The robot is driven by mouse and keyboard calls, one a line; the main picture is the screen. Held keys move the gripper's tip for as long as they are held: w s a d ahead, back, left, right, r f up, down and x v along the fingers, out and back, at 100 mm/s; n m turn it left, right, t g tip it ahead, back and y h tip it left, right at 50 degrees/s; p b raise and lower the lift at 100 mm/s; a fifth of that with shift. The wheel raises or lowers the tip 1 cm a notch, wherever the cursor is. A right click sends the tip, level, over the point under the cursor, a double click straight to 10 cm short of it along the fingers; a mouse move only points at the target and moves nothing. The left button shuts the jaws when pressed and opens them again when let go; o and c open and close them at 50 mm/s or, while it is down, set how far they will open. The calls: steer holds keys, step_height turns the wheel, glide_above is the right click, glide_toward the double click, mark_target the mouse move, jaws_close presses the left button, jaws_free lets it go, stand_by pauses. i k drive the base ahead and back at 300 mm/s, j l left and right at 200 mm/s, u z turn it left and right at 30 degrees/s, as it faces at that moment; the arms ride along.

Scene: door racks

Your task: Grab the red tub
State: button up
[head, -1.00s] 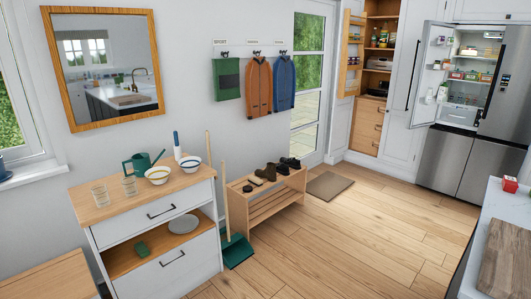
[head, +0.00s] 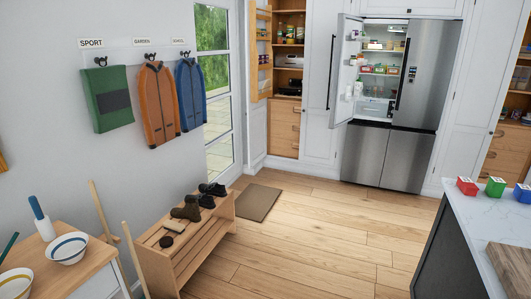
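The fridge (head: 418,80) stands at the back with its upper left door (head: 347,75) open. Small coloured containers sit on its shelves, including a reddish one (head: 380,69) on the middle shelf; they are too small to tell apart clearly. A small red box-like item (head: 467,186) stands on the white worktop at right, left of a green one (head: 495,187) and a blue one (head: 523,193). I cannot tell which red thing is the tub. My gripper is not in view.
Open wooden floor (head: 320,230) lies between me and the fridge. A shoe bench (head: 190,255) and a dresser with bowls (head: 75,270) stand at left. The worktop island (head: 450,230) borders the right. A doormat (head: 258,202) lies by the glass door.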

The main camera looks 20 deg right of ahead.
mark_target(466, 184)
steer(key=i+l+z, duration=0.25)
steer(key=i+z, duration=0.15)
steer(key=i, duration=0.15)
steer(key=i+z, duration=0.4)
steer(key=i, duration=0.15)
steer(key=i+j+z, duration=0.1)
steer(key=i+z, duration=0.35)
steer(key=i, duration=0.15)
steer(key=i+l+z, duration=0.15)
steer(key=i, duration=0.5)
steer(key=i+z, duration=0.2)
steer(key=i, duration=0.5)
steer(key=i+l+z, duration=0.3)
steer(key=i+l, duration=0.05)
steer(key=l, duration=0.1)
